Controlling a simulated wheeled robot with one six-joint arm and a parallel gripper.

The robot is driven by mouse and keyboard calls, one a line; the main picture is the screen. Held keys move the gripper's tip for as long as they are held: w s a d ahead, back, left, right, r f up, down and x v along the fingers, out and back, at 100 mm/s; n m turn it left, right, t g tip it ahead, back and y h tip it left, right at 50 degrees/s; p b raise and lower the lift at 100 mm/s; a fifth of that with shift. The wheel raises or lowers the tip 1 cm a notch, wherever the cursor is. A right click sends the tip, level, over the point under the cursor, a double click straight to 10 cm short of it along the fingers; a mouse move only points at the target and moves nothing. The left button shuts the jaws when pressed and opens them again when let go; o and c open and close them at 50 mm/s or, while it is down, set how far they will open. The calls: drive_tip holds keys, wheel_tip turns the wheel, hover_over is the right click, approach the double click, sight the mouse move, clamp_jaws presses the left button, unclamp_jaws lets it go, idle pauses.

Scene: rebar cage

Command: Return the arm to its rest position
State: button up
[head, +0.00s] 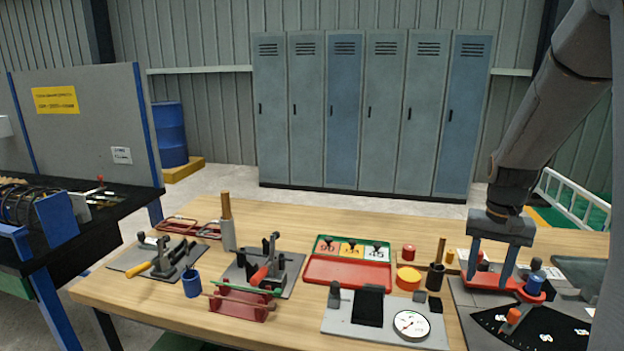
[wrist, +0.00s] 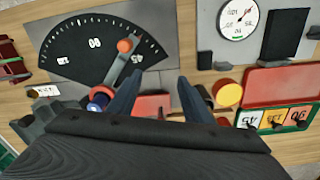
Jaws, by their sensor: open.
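My arm comes down from the upper right in the head view. My gripper (head: 489,282) points down with its two blue fingers apart. In the head view the fingers overlap a red part of the bending device on the right; whether they touch it I cannot tell. In the wrist view my gripper (wrist: 159,92) is open, with a red piece (wrist: 152,106) showing between the fingers. I see nothing held.
A red tray (head: 345,272) with number cards, a round gauge (head: 411,325) and a yellow-topped red cylinder (head: 408,277) stand left of the gripper. Other hand tools and a blue cup (head: 192,284) are farther left. Lockers (head: 345,115) stand behind the table; the space above it is clear.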

drive_tip(key=s+a+f+n, duration=0.1)
drive_tip(key=s+a+n, duration=0.2)
drive_tip(key=s+a, duration=0.4)
drive_tip(key=s+a+f+n+t, duration=0.1)
drive_tip(key=s+a+n, duration=0.1)
drive_tip(key=s+a, duration=0.6)
drive_tip(key=a, duration=0.6)
drive_tip(key=shift+a+n, duration=0.3)
drive_tip(key=shift+n, duration=0.1)
